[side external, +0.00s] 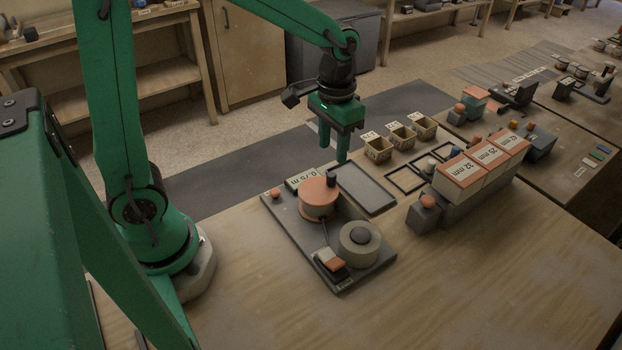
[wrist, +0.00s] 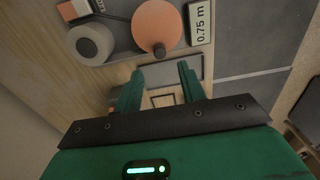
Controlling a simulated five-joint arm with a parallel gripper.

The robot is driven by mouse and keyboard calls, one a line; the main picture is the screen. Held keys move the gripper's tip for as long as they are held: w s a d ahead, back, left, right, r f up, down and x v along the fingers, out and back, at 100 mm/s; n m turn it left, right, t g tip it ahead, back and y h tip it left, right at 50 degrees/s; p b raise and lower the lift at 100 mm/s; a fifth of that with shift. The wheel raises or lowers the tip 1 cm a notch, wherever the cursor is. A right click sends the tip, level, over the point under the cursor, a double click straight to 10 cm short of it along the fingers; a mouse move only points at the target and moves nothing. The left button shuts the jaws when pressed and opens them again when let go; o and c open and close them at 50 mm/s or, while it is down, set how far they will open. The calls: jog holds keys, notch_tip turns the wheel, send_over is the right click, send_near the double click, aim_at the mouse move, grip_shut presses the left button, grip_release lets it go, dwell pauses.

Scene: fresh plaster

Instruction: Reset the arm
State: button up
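My gripper (side external: 334,147) is green and hangs from the arm, pointing down above the far edge of the table. Its two fingers are apart with nothing between them. In the wrist view my gripper (wrist: 160,82) also shows its fingers spread, with bare table and a dark flat tray behind them. The dark tray (side external: 366,188) lies on the table below and to the right of the fingers. A dark board (side external: 289,231) nearby bears an orange drum (side external: 318,198), a grey roll (side external: 360,243) and a "0.75 m" sign (wrist: 200,22). The gripper is clear of all of these.
Several small labelled bins (side external: 378,149) stand right of my gripper. A row of orange-topped boxes (side external: 484,162) marked in mm stands further right, beside empty square frames (side external: 406,180). More devices fill the far-right table. The front of the wooden table (side external: 470,290) is clear.

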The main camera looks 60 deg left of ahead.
jog(key=shift+r, duration=0.1)
jog(key=shift+s+a+r, duration=0.15)
jog(key=shift+s+r, duration=0.2)
jog(key=shift+r, duration=0.05)
jog(key=s+a+r+t, duration=0.3)
jog(key=s+r+t, duration=0.2)
jog(key=s+r, duration=0.3)
jog(key=shift+s+a+t, duration=0.2)
jog(key=shift+s+t, duration=0.1)
jog(key=shift+s, duration=2)
